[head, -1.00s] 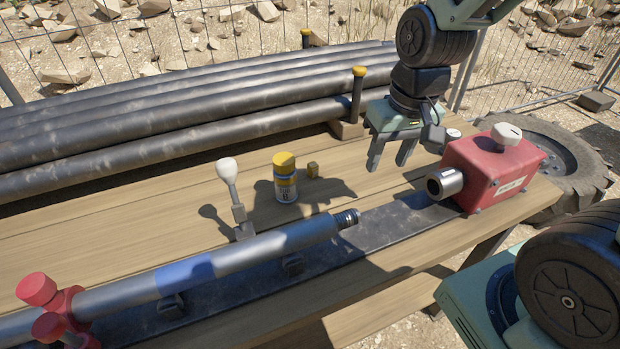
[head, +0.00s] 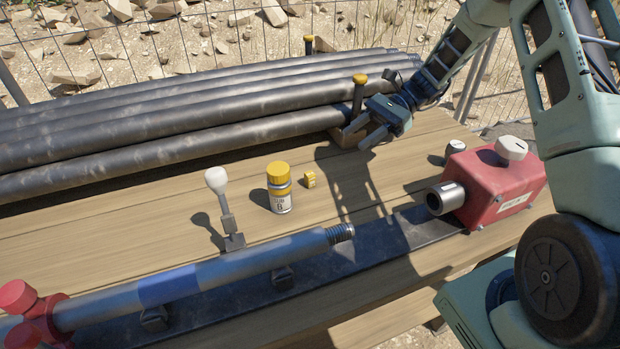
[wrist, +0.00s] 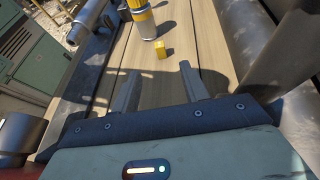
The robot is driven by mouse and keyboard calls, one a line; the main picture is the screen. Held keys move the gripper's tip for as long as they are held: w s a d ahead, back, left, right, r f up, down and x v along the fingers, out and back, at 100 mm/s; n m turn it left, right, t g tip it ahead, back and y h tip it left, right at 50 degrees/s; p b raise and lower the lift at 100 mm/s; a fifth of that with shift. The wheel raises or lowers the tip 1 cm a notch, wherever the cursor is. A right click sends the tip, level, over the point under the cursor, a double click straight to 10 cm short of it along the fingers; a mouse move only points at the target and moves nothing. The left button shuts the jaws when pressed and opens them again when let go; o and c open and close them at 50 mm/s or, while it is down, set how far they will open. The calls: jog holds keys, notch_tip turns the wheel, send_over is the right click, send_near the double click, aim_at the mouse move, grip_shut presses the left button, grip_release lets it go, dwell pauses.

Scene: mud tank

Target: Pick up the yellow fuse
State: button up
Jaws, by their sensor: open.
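The yellow fuse (head: 309,179) is a small yellow block on the wooden table, just right of a yellow-capped can. In the wrist view the fuse (wrist: 161,50) lies beyond the fingertips, roughly between their lines. My gripper (head: 356,140) is open and empty, to the right of and behind the fuse in the head view, near the pipes. Its two fingers (wrist: 157,75) also show in the wrist view, spread apart and clear of the fuse.
The yellow-capped can (head: 279,188) stands close beside the fuse. A white-knobbed lever (head: 222,205) is further left. Dark pipes (head: 180,120) lie behind. A red box (head: 495,185) and a long grey rod (head: 200,275) are in front. Bare planks lie between gripper and fuse.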

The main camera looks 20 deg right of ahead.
send_near(310, 173)
jog(key=x, duration=0.4)
jog(key=shift+s+a+p, duration=0.1)
jog(key=shift+a+p, duration=0.2)
jog(key=shift+p, duration=0.05)
jog(key=shift+f+p+x, duration=0.15)
jog(key=shift+p+x, duration=0.05)
jog(key=shift+x, duration=1.25)
jog(key=shift+f+p+x, duration=0.15)
jog(key=shift+p+x, duration=0.05)
jog(key=shift+x, duration=1.2)
jog(key=shift+d, duration=0.15)
grip_shut()
